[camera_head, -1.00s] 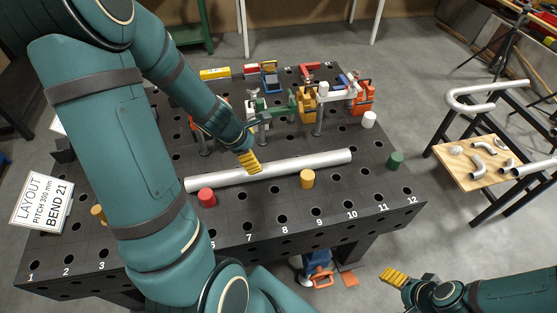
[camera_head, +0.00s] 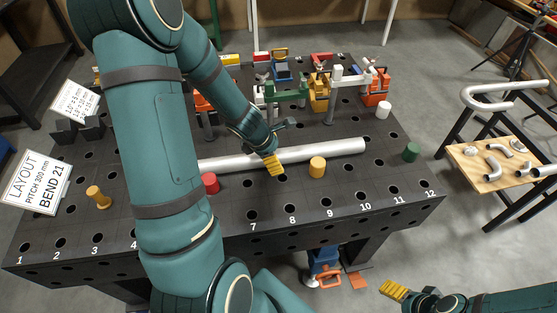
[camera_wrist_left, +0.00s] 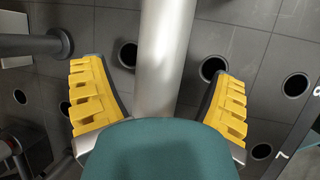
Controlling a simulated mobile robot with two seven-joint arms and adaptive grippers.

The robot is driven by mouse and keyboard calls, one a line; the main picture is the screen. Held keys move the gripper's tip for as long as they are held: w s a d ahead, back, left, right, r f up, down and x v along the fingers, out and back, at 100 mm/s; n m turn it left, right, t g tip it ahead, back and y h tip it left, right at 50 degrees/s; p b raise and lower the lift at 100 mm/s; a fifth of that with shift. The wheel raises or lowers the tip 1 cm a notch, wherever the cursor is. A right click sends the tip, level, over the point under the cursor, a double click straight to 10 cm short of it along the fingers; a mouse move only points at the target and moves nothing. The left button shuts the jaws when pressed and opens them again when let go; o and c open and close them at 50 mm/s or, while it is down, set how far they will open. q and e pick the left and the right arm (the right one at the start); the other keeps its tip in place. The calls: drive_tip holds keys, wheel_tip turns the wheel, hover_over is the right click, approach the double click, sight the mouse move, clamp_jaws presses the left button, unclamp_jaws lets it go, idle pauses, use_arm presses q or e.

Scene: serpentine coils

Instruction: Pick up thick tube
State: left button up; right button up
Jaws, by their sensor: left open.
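The thick tube (camera_head: 325,150) is a long, straight silver pipe lying across the dark perforated table, partly hidden behind my left arm. My left gripper (camera_head: 272,160) is open over the tube, near the middle of its length. In the left wrist view the tube (camera_wrist_left: 164,60) runs between the two yellow-padded fingers of the left gripper (camera_wrist_left: 158,108), with a gap on each side. Its lower part there is hidden by a teal part of mine. My right gripper (camera_head: 393,290) is at the lower right, off the table, and its opening is unclear.
Red (camera_head: 210,183), yellow (camera_head: 317,167), green (camera_head: 411,152) and white (camera_head: 383,110) pegs stand around the tube. Clamps (camera_head: 319,92) line the table's back. A wooden side table (camera_head: 470,172) with bent pipes is at right. The table front is mostly clear.

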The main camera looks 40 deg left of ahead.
use_arm(q)
drive_tip(key=shift+b+x, duration=0.4)
drive_tip(key=shift+x, duration=0.75)
drive_tip(key=shift+r, duration=0.1)
drive_tip(key=shift+c, duration=1)
drive_tip(key=c, duration=1.2)
drive_tip(key=shift+r, duration=0.1)
